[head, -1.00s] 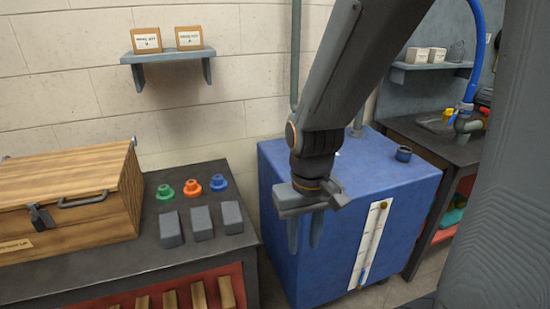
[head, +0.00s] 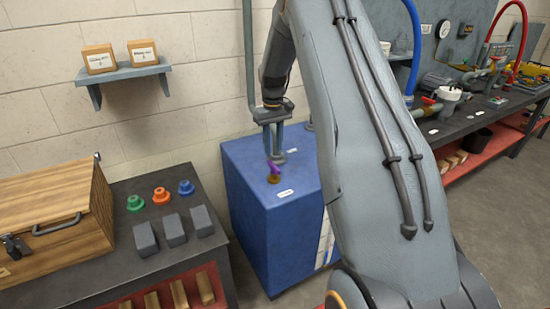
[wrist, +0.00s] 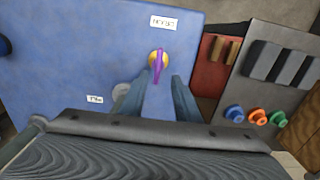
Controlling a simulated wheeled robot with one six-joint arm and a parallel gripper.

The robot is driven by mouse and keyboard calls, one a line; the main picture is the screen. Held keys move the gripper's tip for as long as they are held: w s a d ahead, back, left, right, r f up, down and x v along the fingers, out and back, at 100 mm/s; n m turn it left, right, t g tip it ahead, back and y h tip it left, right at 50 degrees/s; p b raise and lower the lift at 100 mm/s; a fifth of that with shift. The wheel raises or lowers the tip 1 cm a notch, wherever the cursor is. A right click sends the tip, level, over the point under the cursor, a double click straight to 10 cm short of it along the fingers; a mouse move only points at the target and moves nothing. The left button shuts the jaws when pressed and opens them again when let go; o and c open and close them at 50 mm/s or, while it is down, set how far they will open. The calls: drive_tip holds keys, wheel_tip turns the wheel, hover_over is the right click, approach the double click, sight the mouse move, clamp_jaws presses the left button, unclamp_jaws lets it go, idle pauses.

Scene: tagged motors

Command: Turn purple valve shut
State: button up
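The purple valve handle (head: 266,160) stands on top of the blue tank (head: 295,228), above a brass-coloured base (head: 273,179). In the wrist view the handle (wrist: 158,64) is a narrow bar over a round yellow base, pointing roughly up and down the picture. My gripper (head: 272,151) points down over the tank top, right at the handle. In the wrist view its two fingers (wrist: 161,76) are apart, one on each side of the handle's near end. I see a gap between fingers and handle; contact cannot be made out.
White labels (wrist: 163,22) lie on the tank top. A grey pipe (head: 248,60) rises behind my gripper. A dark bench (head: 120,215) with green, orange and blue knobs stands left of the tank. Another bench (head: 470,125) with hoses stands at the right.

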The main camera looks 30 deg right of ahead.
sight(274, 165)
drive_tip(key=shift+w+d+f, duration=0.1)
drive_tip(key=shift+d+f, duration=0.1)
drive_tip(key=shift+d, duration=0.05)
drive_tip(key=shift+f+p, duration=1.3)
drive_tip(key=shift+f, duration=2.4)
clamp_jaws()
